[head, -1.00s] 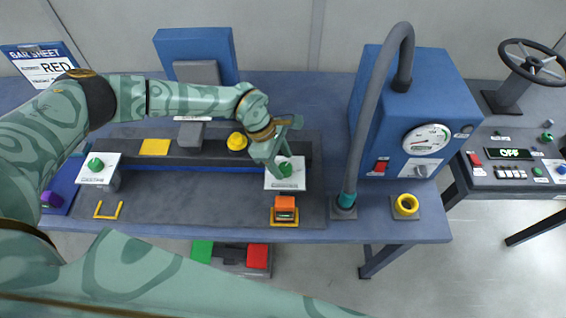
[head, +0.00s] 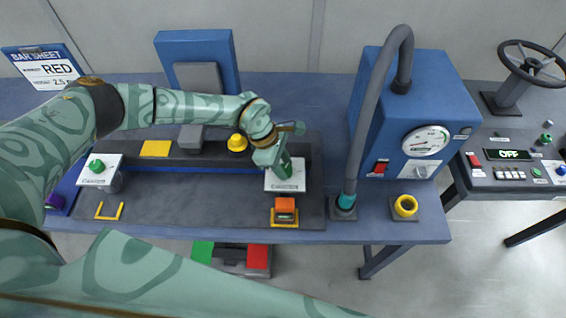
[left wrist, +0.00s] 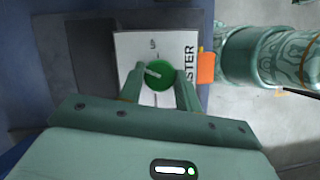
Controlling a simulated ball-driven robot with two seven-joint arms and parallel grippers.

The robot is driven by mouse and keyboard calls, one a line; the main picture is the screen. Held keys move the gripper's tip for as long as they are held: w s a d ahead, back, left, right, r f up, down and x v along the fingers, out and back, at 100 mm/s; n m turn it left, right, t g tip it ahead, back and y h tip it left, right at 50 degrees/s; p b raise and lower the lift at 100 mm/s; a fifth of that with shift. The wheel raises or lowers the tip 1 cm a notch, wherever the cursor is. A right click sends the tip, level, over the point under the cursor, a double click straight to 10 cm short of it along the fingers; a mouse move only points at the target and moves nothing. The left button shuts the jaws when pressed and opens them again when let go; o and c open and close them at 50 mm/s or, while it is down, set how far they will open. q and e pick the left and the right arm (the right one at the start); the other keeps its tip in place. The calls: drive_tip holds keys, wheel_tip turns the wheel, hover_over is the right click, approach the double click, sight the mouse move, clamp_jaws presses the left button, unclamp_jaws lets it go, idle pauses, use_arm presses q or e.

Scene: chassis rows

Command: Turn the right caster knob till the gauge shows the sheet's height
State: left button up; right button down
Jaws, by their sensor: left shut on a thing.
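The right caster knob (head: 285,173) is green and stands on a white plate marked CASTER (head: 286,186). My left gripper (head: 283,168) is over it from above, with a finger on each side. In the left wrist view the fingers (left wrist: 160,88) hold the round knob (left wrist: 160,74), whose pale pointer line slants toward the upper left. The bar sheet (head: 48,68) at the far left reads RED, with a height line that looks like 2.5. A round dial gauge (head: 426,140) is on the blue machine; its reading is too small to tell. My right gripper is out of view.
A second green knob (head: 96,165) stands on a white plate at the left. An orange block (head: 285,205) in a yellow frame is just in front of the right plate.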

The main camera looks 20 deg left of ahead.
use_arm(q)
drive_tip(key=n+p, duration=0.2)
drive_tip(key=p, duration=0.1)
drive_tip(key=n+t+p, duration=0.1)
drive_tip(key=n+p, duration=0.1)
drive_tip(key=p, duration=0.2)
drive_tip(key=n+t+y+p, duration=0.1)
drive_tip(key=n+p, duration=0.1)
drive_tip(key=p, duration=0.1)
drive_tip(key=shift+s+d+r, duration=0.1)
drive_tip(key=shift+s+r, duration=0.05)
drive_tip(key=shift+r, duration=0.15)
drive_tip(key=shift+f+n+t+p, duration=0.2)
drive_tip(key=shift+n+t+p, duration=0.3)
drive_tip(key=shift+n+p, duration=0.85)
drive_tip(key=o, duration=1)
drive_tip(key=shift+c, duration=0.2)
drive_tip(key=p+v, duration=0.3)
drive_tip(key=v, duration=0.2)
drive_tip(key=shift+r, duration=0.4)
drive_tip(key=v, duration=1)
drive_tip(key=shift+s+r, duration=0.15)
drive_tip(key=shift+r, duration=0.1)
